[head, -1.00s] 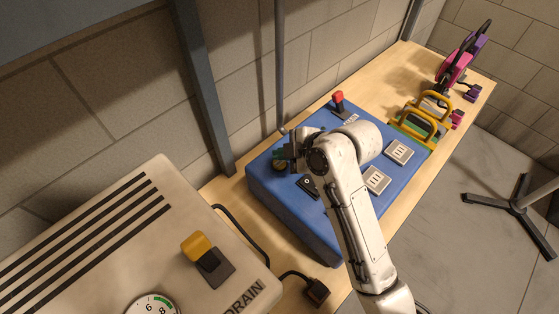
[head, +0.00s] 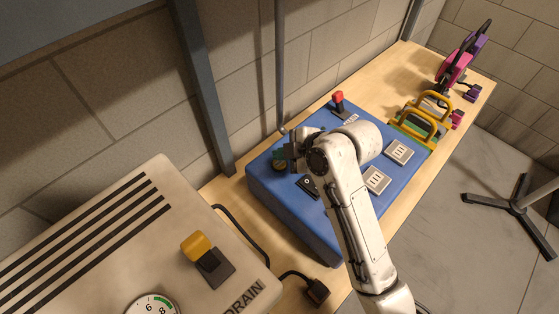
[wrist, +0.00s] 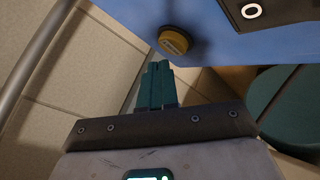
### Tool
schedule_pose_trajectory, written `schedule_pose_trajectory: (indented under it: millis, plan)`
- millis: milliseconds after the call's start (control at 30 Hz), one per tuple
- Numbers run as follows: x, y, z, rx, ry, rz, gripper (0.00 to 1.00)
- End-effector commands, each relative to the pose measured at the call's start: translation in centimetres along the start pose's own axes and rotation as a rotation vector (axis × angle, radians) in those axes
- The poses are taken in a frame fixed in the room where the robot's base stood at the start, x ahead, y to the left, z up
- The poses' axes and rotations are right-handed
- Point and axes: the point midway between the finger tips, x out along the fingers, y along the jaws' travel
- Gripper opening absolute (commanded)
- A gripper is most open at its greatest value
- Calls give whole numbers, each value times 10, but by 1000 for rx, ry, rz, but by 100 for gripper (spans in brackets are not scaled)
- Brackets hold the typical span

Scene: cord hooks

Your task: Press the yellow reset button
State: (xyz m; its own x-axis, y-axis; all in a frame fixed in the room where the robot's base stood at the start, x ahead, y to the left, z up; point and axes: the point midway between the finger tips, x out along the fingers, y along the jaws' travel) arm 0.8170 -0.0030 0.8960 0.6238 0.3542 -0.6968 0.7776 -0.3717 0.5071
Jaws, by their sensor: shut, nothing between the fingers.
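The yellow button (wrist: 174,40) is a round raised cap on the blue box (wrist: 225,35) in the wrist view. My gripper (wrist: 158,67) has teal fingers held together with nothing between them. Its tips appear just below the button in the wrist view, with a small gap in the picture; I cannot tell the true distance. In the head view my gripper (head: 279,155) is over the left end of the blue box (head: 290,212), and the wrist hides part of the box top there. The button is hard to make out in that view.
A red-topped control (head: 338,99), a black switch (head: 308,187) and pale switch plates (head: 376,180) are on the blue box. A beige drain unit (head: 120,235) with a yellow-handled lever (head: 198,245) stands at left. Yellow-framed and pink items stand further along the bench (head: 440,150).

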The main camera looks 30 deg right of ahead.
Motion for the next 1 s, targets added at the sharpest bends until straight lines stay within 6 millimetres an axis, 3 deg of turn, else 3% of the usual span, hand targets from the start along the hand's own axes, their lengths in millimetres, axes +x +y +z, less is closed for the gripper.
schedule_pose_trajectory:
  millis: [1000]
  plan:
    - [7, -6, 5, 0, 0, 0, 0]
